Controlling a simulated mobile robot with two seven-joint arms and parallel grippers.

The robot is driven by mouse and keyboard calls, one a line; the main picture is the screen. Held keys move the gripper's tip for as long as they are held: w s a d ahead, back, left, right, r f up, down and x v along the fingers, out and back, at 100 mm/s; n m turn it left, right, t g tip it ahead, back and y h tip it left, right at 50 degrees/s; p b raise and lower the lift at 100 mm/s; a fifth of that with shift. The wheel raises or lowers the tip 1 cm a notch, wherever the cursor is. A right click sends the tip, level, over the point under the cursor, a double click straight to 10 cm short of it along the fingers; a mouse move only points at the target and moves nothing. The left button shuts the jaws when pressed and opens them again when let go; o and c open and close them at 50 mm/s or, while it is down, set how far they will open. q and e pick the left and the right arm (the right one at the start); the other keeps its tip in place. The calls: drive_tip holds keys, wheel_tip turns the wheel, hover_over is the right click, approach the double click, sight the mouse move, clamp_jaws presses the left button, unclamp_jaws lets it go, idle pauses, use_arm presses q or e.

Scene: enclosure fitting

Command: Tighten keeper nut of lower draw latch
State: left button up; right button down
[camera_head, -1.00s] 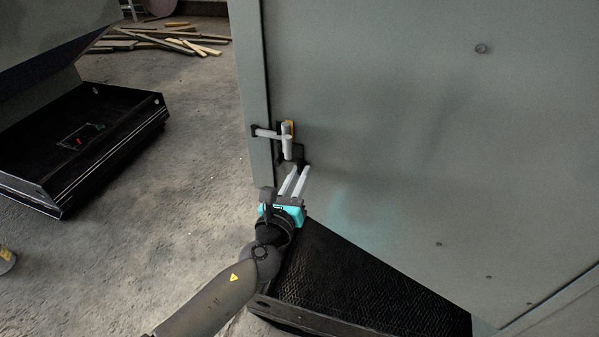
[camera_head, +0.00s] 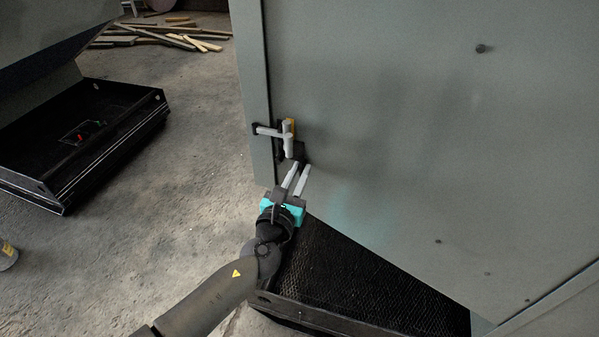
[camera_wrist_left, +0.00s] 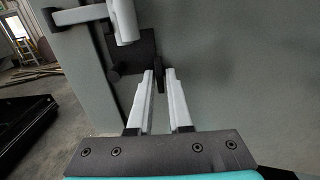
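The draw latch is on the left edge of the grey-green door. It has a pale T-shaped handle (camera_head: 288,139), a yellow piece (camera_head: 291,122) and a dark bracket (camera_head: 298,150) below. The handle (camera_wrist_left: 124,20) and dark bracket (camera_wrist_left: 130,55) also show in the left wrist view. My left gripper (camera_head: 299,166) is just below the bracket, its two pale fingers pointing up. In the wrist view, a thin dark piece (camera_wrist_left: 159,74), possibly the keeper nut, lies between the open fingertips (camera_wrist_left: 159,72). I cannot tell if they touch it. My right gripper is out of view.
The door panel (camera_head: 400,120) fills the right side. A black textured base (camera_head: 350,275) lies below it, beside my left arm. A black open-topped base (camera_head: 60,165) stands at the left. Planks (camera_head: 165,38) lie at the back. Bare floor lies between.

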use_arm(q)
drive_tip(key=o, duration=0.5)
drive_tip(key=shift+c, duration=0.2)
drive_tip(key=b+v, duration=0.1)
drive_tip(key=v, duration=1.4)
drive_tip(key=shift+s, duration=0.1)
